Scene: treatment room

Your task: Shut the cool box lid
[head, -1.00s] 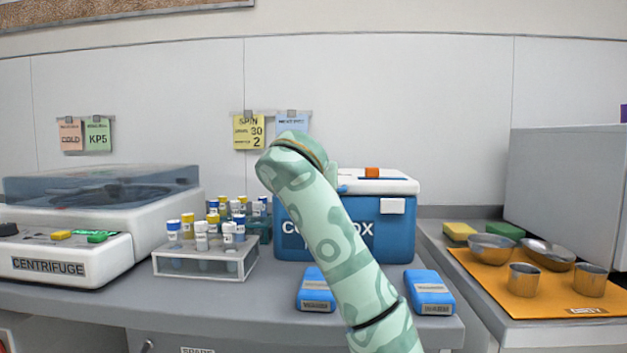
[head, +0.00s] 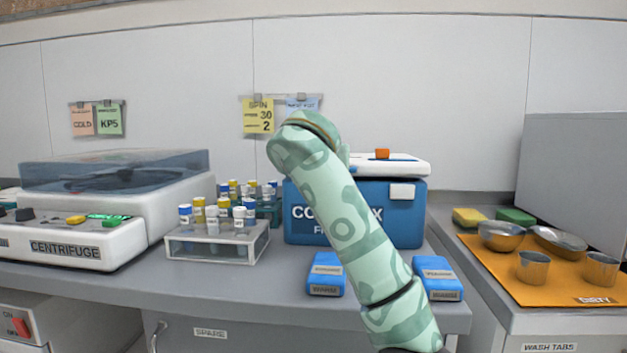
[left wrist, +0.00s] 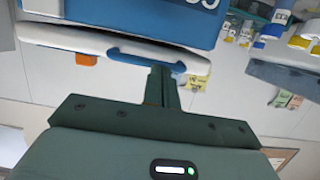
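The cool box (head: 405,220) is blue with a white lid (head: 410,163) and stands at the back of the counter. The lid lies down over the box; I cannot tell whether a thin gap remains at the seam. My left arm crosses in front of the box and hides part of it and my gripper in the head view. In the left wrist view the box (left wrist: 150,14) and lid (left wrist: 60,38) appear upside down. My left gripper (left wrist: 165,72) has its fingers together at the lid's edge, beside its blue handle; contact is unclear. My right gripper is out of view.
An orange block (head: 382,153) is on the lid. Blue packs (head: 326,274) (head: 437,278) lie before the box. A tube rack (head: 212,245) and the centrifuge (head: 110,215) stand to the left. An orange mat (head: 550,283) with metal bowls is at right.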

